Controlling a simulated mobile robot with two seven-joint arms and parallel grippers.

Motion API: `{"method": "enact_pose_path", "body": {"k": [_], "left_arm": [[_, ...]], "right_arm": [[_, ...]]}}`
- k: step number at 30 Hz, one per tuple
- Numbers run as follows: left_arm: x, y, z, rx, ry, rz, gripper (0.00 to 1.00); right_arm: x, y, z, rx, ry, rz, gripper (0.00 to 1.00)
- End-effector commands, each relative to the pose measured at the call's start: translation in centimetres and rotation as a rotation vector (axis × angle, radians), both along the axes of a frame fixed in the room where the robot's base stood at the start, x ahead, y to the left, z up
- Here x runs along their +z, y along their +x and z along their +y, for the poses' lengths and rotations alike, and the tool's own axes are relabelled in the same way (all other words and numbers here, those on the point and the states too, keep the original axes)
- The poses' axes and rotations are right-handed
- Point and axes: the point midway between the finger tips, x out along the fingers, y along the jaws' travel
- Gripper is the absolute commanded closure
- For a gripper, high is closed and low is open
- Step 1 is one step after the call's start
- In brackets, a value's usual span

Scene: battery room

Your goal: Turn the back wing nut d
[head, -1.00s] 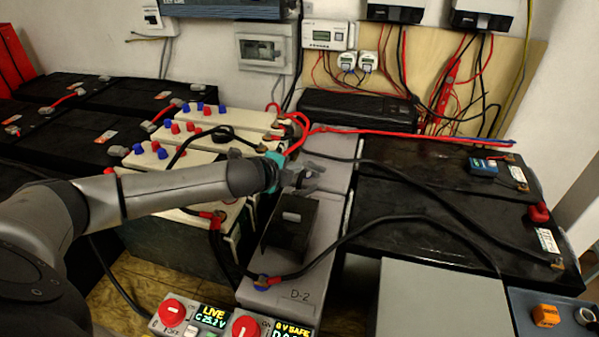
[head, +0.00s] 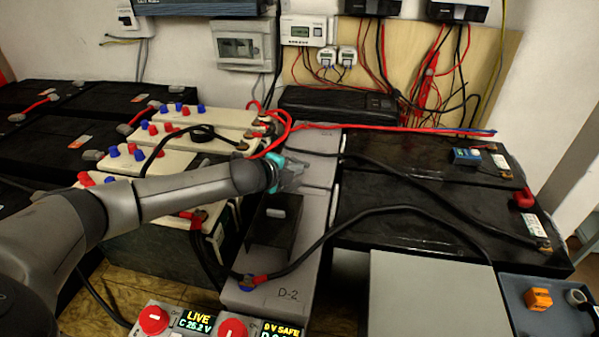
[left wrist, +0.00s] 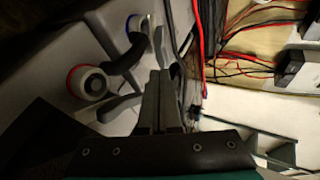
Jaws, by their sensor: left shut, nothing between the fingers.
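The long grey battery case (head: 262,296) marked D-2 runs away from me in the middle of the head view. My left gripper (head: 292,172) is over its far part, beyond the black box, and is shut and empty. In the left wrist view the shut fingers (left wrist: 160,95) point ahead along the grey surface. A round post with a red ring (left wrist: 88,82) and one with a blue ring (left wrist: 133,25) stand to their left, with dark curved pieces close by. I cannot make out the back wing nut clearly; the gripper covers that area in the head view. My right gripper is out of view.
A black box (head: 274,228) stands on the grey case near the gripper. Red cables (head: 280,130) loop behind the gripper. Cream batteries (head: 205,118) stand left, large black batteries (head: 440,222) right.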

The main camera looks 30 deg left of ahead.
Motion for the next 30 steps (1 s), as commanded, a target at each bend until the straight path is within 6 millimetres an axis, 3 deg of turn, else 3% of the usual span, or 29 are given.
{"method": "enact_pose_path", "body": {"k": [13,28,30], "left_arm": [[-1.1,1.9,-0.2,0.000,0.000,0.000,1.00],[-1.1,2.3,-0.7,0.040,-0.002,0.001,1.00],[-1.1,2.7,-1.0,0.081,-0.003,0.002,1.00]], "right_arm": [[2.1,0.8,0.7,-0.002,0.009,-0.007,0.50],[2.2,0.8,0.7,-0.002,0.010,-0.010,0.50],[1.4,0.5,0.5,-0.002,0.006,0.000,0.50]]}}
